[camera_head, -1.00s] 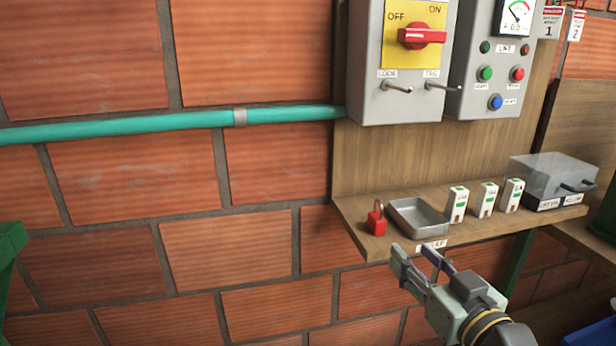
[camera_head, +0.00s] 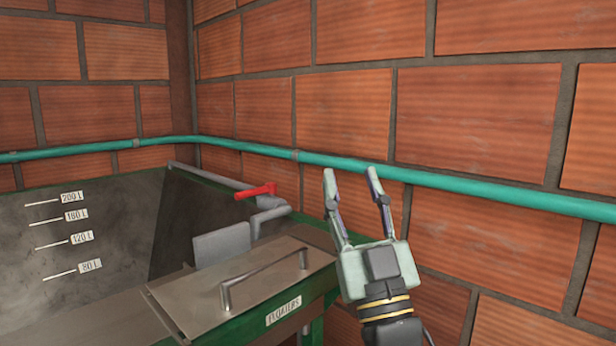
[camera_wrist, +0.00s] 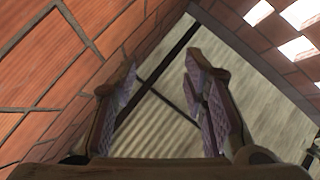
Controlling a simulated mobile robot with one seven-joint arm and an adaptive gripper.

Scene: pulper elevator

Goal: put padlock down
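My gripper (camera_head: 352,190) is open and empty in the head view, in front of the brick wall and to the right of the tank. Its two fingers stand apart, pointing up. The wrist view also shows the open fingers (camera_wrist: 160,82), with nothing between them and a slatted roof-like surface beyond. The padlock is not in either present view. One second ago a red padlock stood on the wooden shelf, beside a grey tray.
A green-edged tank (camera_head: 100,230) with litre marks stands at the left. Its metal lid (camera_head: 245,290) has a handle and a "FLOATERS" label. A red-handled valve (camera_head: 256,191) sits behind it. A teal pipe (camera_head: 450,186) runs along the brick wall (camera_head: 480,120).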

